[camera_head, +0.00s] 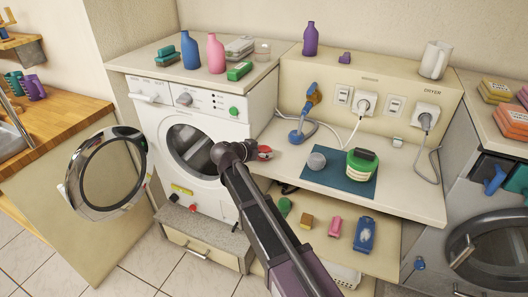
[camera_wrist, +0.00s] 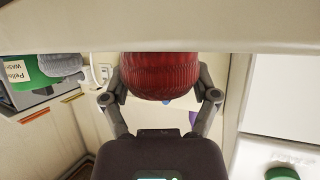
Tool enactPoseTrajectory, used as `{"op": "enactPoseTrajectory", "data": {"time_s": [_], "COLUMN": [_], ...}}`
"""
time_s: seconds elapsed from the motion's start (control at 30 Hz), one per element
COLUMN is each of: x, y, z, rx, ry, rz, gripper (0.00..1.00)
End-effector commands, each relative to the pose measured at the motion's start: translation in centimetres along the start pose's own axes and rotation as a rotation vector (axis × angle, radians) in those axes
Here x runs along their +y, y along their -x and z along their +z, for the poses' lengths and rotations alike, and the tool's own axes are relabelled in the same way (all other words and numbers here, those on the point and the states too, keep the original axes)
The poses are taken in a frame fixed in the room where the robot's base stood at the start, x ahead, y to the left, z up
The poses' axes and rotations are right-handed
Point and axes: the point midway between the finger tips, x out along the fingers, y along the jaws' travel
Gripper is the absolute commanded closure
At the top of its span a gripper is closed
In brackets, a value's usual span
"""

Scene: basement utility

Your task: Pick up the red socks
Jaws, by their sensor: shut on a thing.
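The red socks (camera_wrist: 160,76) show in the wrist view as a rounded, ribbed dark-red bundle. The bundle is between the two fingers of my gripper (camera_wrist: 161,92), which are closed against its sides. Its upper part is hidden behind a pale edge across the top of that view.
The worktop (camera_head: 410,185) holds a teal mat (camera_head: 322,183) with a green container (camera_head: 361,165) and a grey ball-like item (camera_head: 317,161). The washer (camera_head: 165,115) stands left, its round door (camera_head: 105,172) open. A lower shelf (camera_head: 390,240) holds several small items.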

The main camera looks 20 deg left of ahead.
Motion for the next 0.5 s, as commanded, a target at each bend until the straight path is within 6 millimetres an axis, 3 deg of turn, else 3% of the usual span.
{"op": "enactPoseTrajectory", "data": {"time_s": [0.5], "x": [0.0], "y": [1.5], "z": [-3.0], "rx": [0.001], "ry": [0.001], "rz": [-0.001], "gripper": [0.71]}}
